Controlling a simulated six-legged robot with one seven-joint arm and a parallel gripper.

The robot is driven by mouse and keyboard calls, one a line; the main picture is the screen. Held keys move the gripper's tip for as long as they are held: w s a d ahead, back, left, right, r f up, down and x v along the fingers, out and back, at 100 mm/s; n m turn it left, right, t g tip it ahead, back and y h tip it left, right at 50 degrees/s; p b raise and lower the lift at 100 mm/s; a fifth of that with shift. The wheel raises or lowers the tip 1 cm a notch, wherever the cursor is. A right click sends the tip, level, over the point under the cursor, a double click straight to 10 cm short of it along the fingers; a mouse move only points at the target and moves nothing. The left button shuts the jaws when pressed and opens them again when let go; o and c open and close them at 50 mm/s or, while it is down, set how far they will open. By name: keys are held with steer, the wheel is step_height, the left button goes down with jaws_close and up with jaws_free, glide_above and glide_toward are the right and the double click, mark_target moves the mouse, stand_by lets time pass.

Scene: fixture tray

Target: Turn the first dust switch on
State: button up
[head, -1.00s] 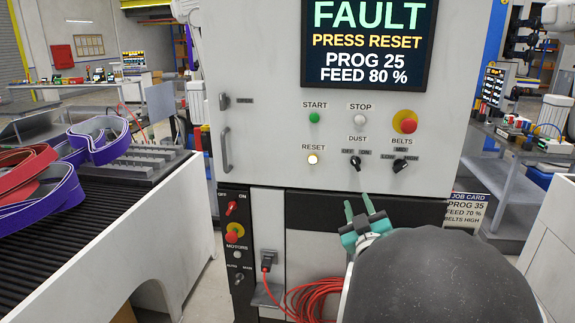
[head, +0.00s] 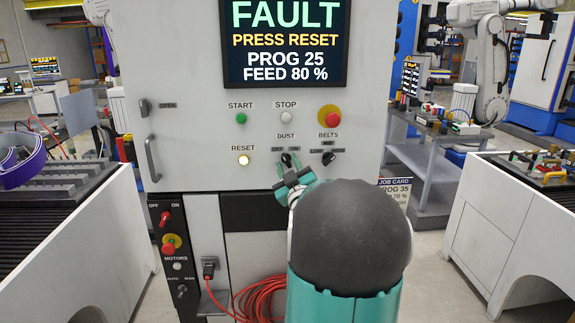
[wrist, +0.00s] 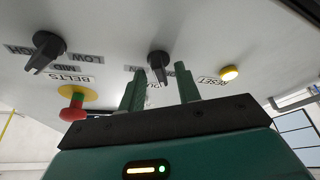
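The dust switch (head: 286,160) is a black rotary knob on the white panel, between OFF and ON labels.
The belts knob (head: 328,158) and a red stop button (head: 329,116) are to the right. The lit reset button (head: 244,160) is to the left. The screen (head: 286,42) reads FAULT, PRESS RESET. A door handle (head: 152,158) juts out at left.

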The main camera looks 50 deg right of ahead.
steer(key=shift+w+d+r, duration=0.15)
steer(key=shift+w+d, duration=0.1)
steer(key=shift+w, duration=0.1)
steer(key=c, duration=0.7)
steer(key=shift+m, duration=0.4)
steer(key=m+g+h, duration=0.1)
steer(key=m, duration=0.2)
steer(key=m+g+h, duration=0.1)
steer(key=m+h, duration=0.1)
steer(key=m, duration=0.2)
steer(key=shift+w+a+h, duration=0.15)
steer(key=shift+h, duration=0.15)
steer(key=m+g+h, duration=0.1)
steer(key=m+g, duration=0.1)
steer(key=m, duration=0.2)
steer(key=m+g+h, duration=0.1)
steer(key=m+g, duration=0.1)
steer(key=m, duration=0.3)
steer(key=shift+m, duration=0.3)
steer(key=shift+g, duration=0.4)
